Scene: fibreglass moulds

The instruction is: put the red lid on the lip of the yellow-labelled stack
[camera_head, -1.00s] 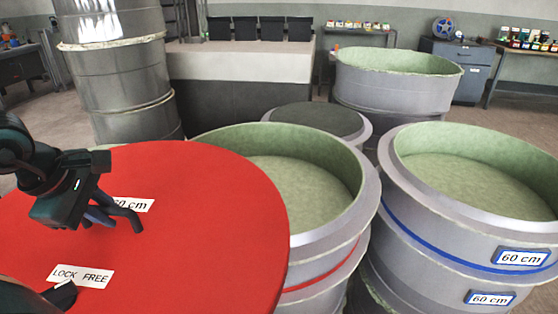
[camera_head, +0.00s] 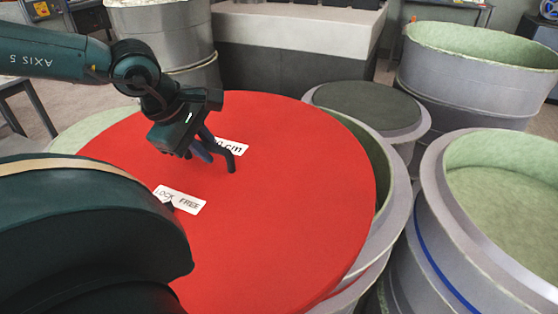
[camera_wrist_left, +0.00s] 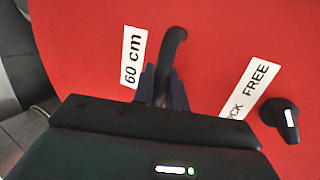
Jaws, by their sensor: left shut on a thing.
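The red lid (camera_head: 300,210) is a large flat disc with a "60 cm" label, a "LOCK FREE" label and a dark handle (camera_head: 231,158). My left gripper (camera_head: 205,148) is shut on the handle, which also shows between the fingers in the left wrist view (camera_wrist_left: 175,45). A black knob (camera_wrist_left: 281,118) sits beside the "LOCK FREE" label. The lid covers most of a grey stack (camera_head: 398,215), whose right rim and green inside show past its edge. I cannot tell whether the lid touches that rim. No yellow label is visible. My right gripper is not in view.
A blue-striped open stack (camera_head: 432,248) stands close on the right. A dark-topped drum (camera_head: 367,104) and a larger open mould (camera_head: 470,88) stand behind. A pale green surface (camera_head: 75,135) shows beyond the lid's left edge. My own arm link fills the lower left.

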